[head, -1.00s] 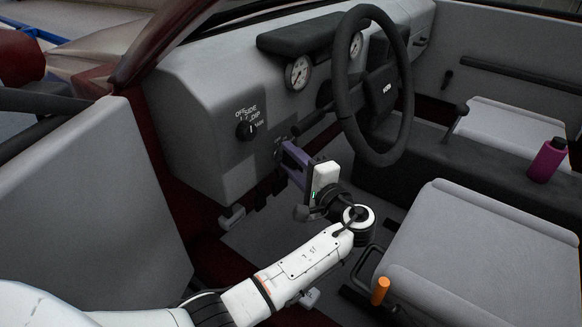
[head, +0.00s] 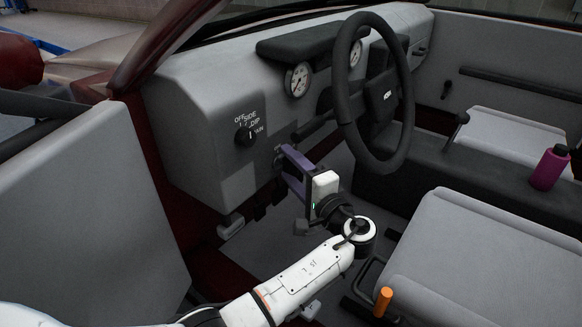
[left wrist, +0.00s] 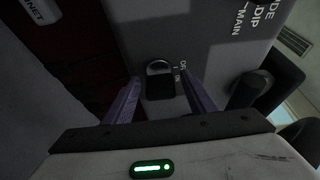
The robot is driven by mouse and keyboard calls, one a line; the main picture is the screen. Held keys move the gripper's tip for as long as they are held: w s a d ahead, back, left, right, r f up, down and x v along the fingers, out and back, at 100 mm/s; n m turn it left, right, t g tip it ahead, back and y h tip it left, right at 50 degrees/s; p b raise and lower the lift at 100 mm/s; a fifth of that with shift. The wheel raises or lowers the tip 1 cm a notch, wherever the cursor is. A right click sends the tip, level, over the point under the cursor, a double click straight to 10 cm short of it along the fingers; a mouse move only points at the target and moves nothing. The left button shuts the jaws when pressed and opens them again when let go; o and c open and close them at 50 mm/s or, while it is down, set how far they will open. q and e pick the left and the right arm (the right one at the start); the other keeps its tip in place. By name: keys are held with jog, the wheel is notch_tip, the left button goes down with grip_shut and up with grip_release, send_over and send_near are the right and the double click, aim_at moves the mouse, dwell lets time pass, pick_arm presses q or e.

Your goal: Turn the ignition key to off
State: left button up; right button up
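The ignition key shows in the left wrist view as a dark key head (left wrist: 160,87) on the grey dashboard, with small OFF and ON lettering (left wrist: 182,72) beside it. My left gripper (left wrist: 161,95) is open, with one purple finger on each side of the key and a visible gap to both. In the head view my left gripper (head: 286,166) reaches the lower dashboard, left of the steering column, and mostly hides the ignition. The key's exact angle is hard to read. My right gripper is not in view.
The light switch knob (head: 245,136) is on the dashboard up and left of my gripper. The steering wheel (head: 372,90) and column stalk are close on the right.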

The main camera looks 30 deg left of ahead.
pick_arm(q)
jog(key=p+v, duration=0.1)
jog(key=v, duration=0.9)
jog(key=shift+s, duration=0.15)
jog(key=shift+d, duration=0.1)
